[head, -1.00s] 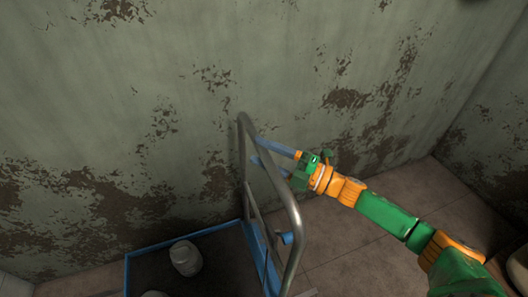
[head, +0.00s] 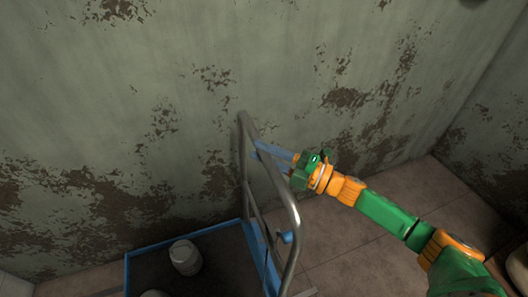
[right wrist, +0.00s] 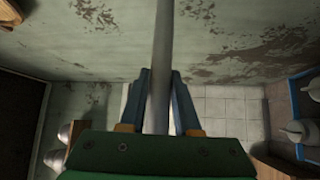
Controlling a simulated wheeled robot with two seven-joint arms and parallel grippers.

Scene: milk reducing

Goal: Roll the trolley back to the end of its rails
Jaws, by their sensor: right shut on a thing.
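The trolley shows at the bottom of the head view, with a blue-edged bed (head: 185,236) and an upright grey metal tube handle (head: 291,215) on its right side. My right gripper (head: 262,152) reaches in from the right, its blue fingers closed on the upper part of the handle. In the right wrist view the handle tube (right wrist: 163,60) runs between the two fingers (right wrist: 159,98). The near part of the trolley is cut off by the frame, and its wheels are hidden. My left gripper is in no view.
A pale can (head: 185,257) stands on the trolley bed. The peeling wall (head: 200,120) rises close behind the trolley. Tiled floor (head: 345,245) lies bare to the right of the handle. In the right wrist view, metal cans (right wrist: 75,135) stand at the left.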

